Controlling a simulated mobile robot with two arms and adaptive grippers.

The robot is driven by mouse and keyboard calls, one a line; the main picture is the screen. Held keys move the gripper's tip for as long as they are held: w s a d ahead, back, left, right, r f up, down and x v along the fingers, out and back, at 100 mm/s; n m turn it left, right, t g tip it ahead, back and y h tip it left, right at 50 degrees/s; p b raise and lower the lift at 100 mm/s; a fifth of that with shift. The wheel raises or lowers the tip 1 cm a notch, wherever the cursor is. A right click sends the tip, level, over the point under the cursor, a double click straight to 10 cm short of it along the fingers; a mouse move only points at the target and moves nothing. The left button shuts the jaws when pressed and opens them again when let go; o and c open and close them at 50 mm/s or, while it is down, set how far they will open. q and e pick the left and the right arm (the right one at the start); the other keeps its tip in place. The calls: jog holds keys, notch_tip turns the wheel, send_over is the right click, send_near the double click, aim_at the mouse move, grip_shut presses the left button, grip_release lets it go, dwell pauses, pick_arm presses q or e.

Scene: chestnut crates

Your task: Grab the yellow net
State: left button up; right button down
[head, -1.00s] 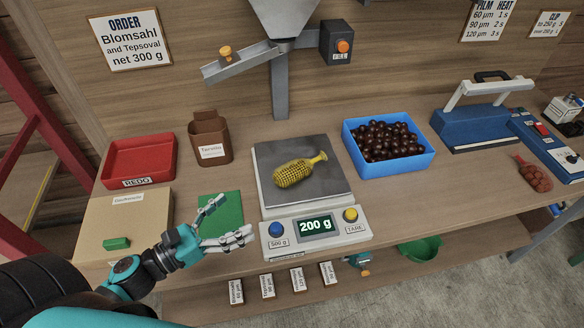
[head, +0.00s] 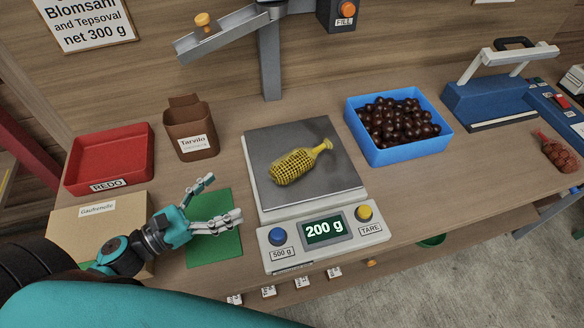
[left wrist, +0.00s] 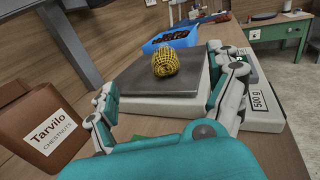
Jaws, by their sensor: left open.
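The yellow net (head: 296,166) lies on its side on the grey plate of the scale (head: 262,197). Its body is to the lower left and its tied neck points to the upper right. The scale display reads 200 g. My left gripper (head: 222,202) is open and empty over the green mat (head: 208,252), left of the scale and apart from the net. In the left wrist view the net (left wrist: 165,61) shows ahead, between and beyond the open fingers (left wrist: 165,92). My right gripper is not in view.
A brown Tarvilo container (head: 190,140) and a red REDO tray (head: 105,183) stand left of the scale. A blue crate of chestnuts (head: 412,156) stands to its right. A metal chute (head: 222,38) hangs above and behind. A red net (head: 556,152) lies far right.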

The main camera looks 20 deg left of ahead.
pick_arm(q)
jog(key=f+b, duration=0.2)
jog(key=f, duration=0.1)
jog(key=shift+w+f, duration=0.1)
jog(key=shift+w, duration=0.1)
jog(key=p, duration=0.5)
send_near(287, 162)
jog(key=x, duration=0.4)
jog(key=shift+w+d+f, duration=0.15)
jog(key=shift+w+f, duration=0.15)
jog(key=shift+f, duration=0.1)
jog(key=shift+w+d+r+p, duration=0.4)
jog(key=shift+w+p, duration=0.15)
jog(key=shift+p, duration=0.1)
jog(key=shift+w+d+r+p, duration=0.3)
jog(key=shift+w+d+p, duration=0.05)
jog(key=shift+w+p, duration=0.25)
jog(key=shift+f+x, duration=0.25)
jog(key=shift+x, duration=0.8)
jog(key=shift+w+d+f, duration=0.1)
jog(key=shift+w+d, duration=0.05)
jog(key=shift+d, duration=0.05)
jog(key=c, duration=1.3)
jog(key=shift+c, duration=0.8)
